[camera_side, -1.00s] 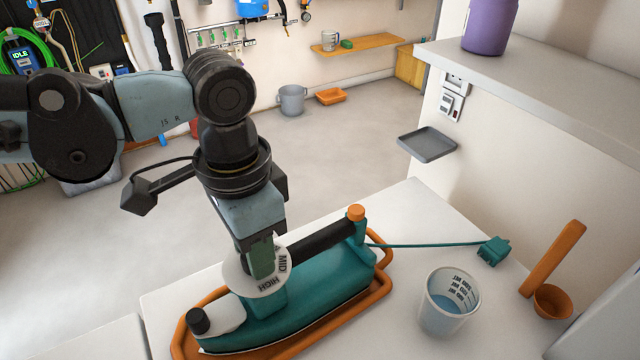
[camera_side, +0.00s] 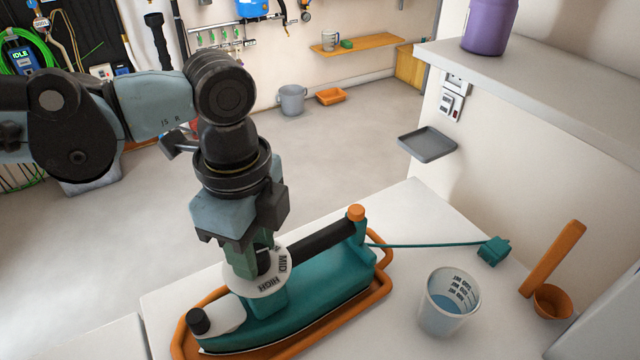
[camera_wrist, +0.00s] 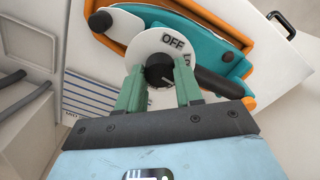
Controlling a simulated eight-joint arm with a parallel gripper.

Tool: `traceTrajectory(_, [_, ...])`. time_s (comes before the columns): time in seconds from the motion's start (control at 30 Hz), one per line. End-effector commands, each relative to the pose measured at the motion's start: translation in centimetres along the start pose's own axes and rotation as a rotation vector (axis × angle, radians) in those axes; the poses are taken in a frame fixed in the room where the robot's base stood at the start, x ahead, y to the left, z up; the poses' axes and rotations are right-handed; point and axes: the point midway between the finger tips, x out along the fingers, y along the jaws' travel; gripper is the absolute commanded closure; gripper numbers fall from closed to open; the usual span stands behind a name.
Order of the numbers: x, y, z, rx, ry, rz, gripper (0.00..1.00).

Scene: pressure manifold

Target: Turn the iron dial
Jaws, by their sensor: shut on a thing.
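The teal iron (camera_side: 330,282) with a dark handle (camera_side: 315,240) rests in an orange-rimmed tray (camera_side: 386,283). Its white dial plate (camera_side: 278,282) shows MID and HIGH in the side view and OFF in the wrist view (camera_wrist: 150,42). A black dial knob (camera_wrist: 160,68) stands at the plate's centre. My gripper (camera_side: 256,260) points down over the dial, with its green fingers on either side of the knob, shut on it. In the wrist view my gripper (camera_wrist: 160,82) partly covers the knob and plate.
A teal cord leads right to a plug (camera_side: 493,251). A measuring cup with blue liquid (camera_side: 448,302) stands right of the iron. An orange scoop (camera_side: 553,300) is farther right. A grey wall tray (camera_side: 427,145) juts out behind the table.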

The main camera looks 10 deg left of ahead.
Motion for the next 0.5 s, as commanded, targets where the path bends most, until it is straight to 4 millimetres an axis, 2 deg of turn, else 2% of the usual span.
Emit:
traceTrajectory(0.2, [0.0, 0.02, -0.04, 0.173, 0.001, 0.0, 0.95])
traceTrajectory(0.5, [0.0, 0.03, -0.03, 0.324, 0.001, 0.0, 0.95])
